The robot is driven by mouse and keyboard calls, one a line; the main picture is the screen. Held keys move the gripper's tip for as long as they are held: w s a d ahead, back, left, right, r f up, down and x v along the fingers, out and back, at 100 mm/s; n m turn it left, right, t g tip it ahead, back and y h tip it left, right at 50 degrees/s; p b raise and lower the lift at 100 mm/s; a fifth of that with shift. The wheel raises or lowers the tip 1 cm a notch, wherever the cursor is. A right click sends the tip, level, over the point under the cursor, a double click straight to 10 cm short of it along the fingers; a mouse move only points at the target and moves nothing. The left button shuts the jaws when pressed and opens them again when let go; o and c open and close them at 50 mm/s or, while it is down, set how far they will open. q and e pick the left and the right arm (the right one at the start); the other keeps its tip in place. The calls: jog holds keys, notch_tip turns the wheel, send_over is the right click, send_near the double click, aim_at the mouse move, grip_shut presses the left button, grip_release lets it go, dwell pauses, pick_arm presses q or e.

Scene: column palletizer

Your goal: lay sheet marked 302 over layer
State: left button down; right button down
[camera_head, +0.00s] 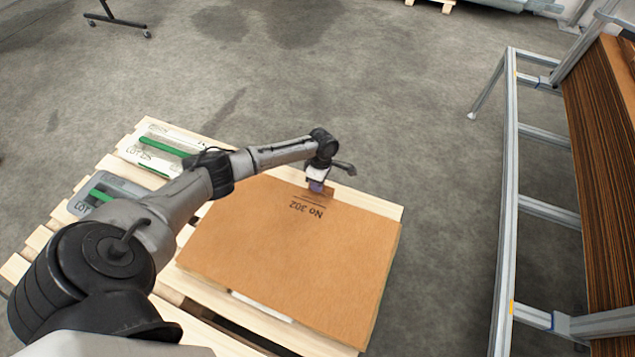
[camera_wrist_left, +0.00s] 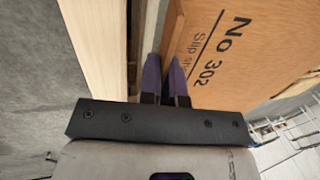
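The brown sheet (camera_head: 290,255) printed "No 302" spreads roughly flat over the right part of the pallet; it also fills the right of the left wrist view (camera_wrist_left: 245,55). My left gripper (camera_head: 317,187) is at the sheet's far edge, close to the print. In the left wrist view its purple fingers (camera_wrist_left: 165,78) are close together with the sheet's edge between them. A white bag edge (camera_head: 262,306) shows under the sheet's near side; the rest of the layer there is hidden. My right gripper is not in view.
A white bag with a green stripe (camera_head: 165,140) and a grey bag (camera_head: 105,188) lie uncovered on the left of the wooden pallet (camera_head: 42,238). A metal frame (camera_head: 510,190) with a stack of brown sheets (camera_head: 600,150) stands at the right. Bare floor lies between.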

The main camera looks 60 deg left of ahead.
pick_arm(q)
jog(key=shift+f, duration=0.1)
dwell(0.6)
jog(key=shift+f, duration=0.5)
jog(key=c, duration=1.2)
grip_release()
jog(key=shift+r, duration=0.1)
jog(key=p+v, duration=0.6)
jog(key=v, duration=0.7)
jog(key=shift+w+r+p, duration=0.1)
jog(key=shift+r+p, duration=0.2)
jog(key=shift+p, duration=0.1)
